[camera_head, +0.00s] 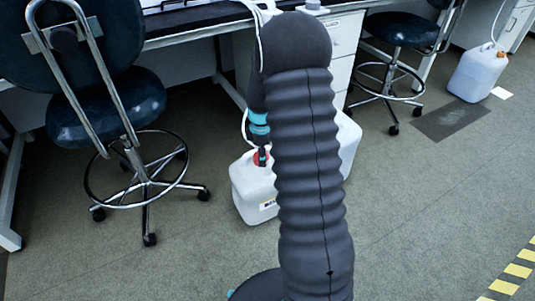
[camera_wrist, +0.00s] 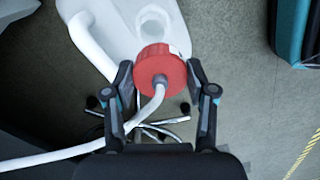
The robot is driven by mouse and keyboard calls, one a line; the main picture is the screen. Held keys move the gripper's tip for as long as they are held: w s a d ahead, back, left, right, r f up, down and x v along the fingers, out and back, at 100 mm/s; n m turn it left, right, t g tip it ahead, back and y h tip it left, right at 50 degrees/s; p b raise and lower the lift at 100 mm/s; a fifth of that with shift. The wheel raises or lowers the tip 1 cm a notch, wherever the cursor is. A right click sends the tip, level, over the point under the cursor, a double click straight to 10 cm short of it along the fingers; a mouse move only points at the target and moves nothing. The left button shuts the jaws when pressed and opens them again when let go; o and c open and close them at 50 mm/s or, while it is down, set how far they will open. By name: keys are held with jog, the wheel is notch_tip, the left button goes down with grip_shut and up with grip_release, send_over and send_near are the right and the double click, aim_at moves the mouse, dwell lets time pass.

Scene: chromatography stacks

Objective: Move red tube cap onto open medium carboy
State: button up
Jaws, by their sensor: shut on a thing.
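My gripper (camera_wrist: 160,73) is shut on the red tube cap (camera_wrist: 158,68), with one finger on each side of it. A white tube (camera_wrist: 148,112) runs from the cap's centre towards the lower left. Beyond the cap in the wrist view is a white carboy (camera_wrist: 112,22) with an open round mouth (camera_wrist: 152,22); the cap appears below this mouth in the picture, not covering it. In the head view the red cap (camera_head: 261,157) shows at my gripper over the white carboy (camera_head: 252,190). My arm hides part of this carboy, and whether cap and carboy touch cannot be told.
Another white container (camera_head: 349,140) stands partly hidden behind my arm. A dark chair (camera_head: 95,95) is at left, a stool (camera_head: 402,30) under the bench at right. A white carboy (camera_head: 478,72) stands at far right.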

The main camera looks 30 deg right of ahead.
aim_at(268, 168)
jog(key=shift+d+r+n, duration=0.1)
jog(key=shift+d+n, duration=0.9)
jog(key=shift+d, duration=0.1)
jog(key=shift+f+b, duration=1.55)
jog(key=shift+f, duration=0.55)
jog(key=shift+f, duration=0.2)
jog(key=shift+f+b, duration=0.5)
jog(key=shift+f, duration=0.25)
jog(key=shift+f+b, duration=0.3)
jog(key=shift+f, duration=0.15)
jog(key=o, duration=1.5)
jog(key=shift+o, duration=0.2)
